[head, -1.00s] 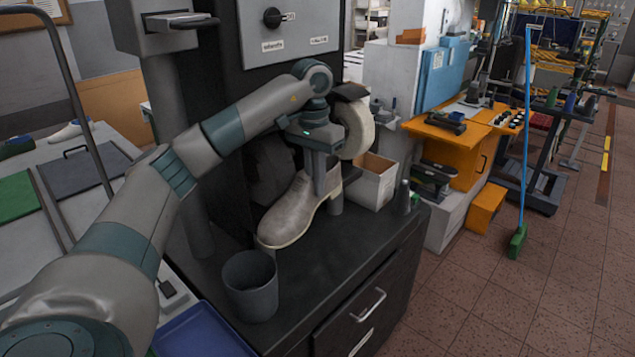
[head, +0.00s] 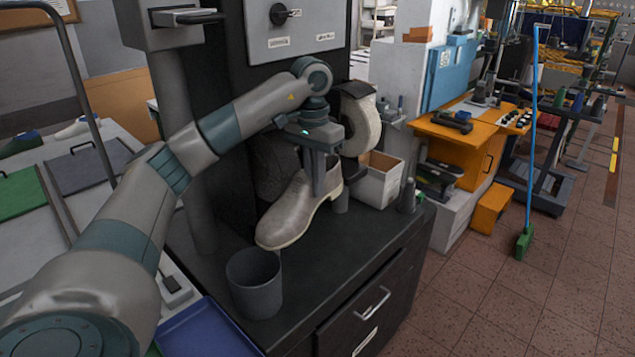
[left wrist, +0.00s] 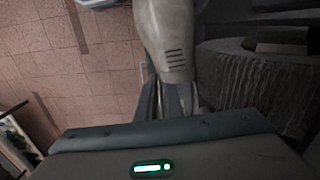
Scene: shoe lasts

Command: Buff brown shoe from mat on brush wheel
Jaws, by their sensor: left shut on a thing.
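A greyish-brown shoe (head: 290,215) is held over the black bench, toe toward the lower left. My left gripper (head: 322,180) comes down on it from above and is shut on its heel end. In the left wrist view the shoe (left wrist: 166,30) reaches up from between the fingers (left wrist: 172,100). A dark, bristly-looking wheel (head: 272,165) is behind the shoe, partly hidden by my arm; it shows at the right in the left wrist view (left wrist: 250,95). I cannot tell whether shoe and wheel touch. A pale wheel (head: 366,120) is to the right. My right gripper is out of view.
A grey bin (head: 255,290) stands in front of the shoe on the bench. An open box (head: 380,180) and a small grey cone (head: 407,195) are to the right. Green (head: 20,193) and grey mats (head: 88,168) lie on the left table, with other shoes behind.

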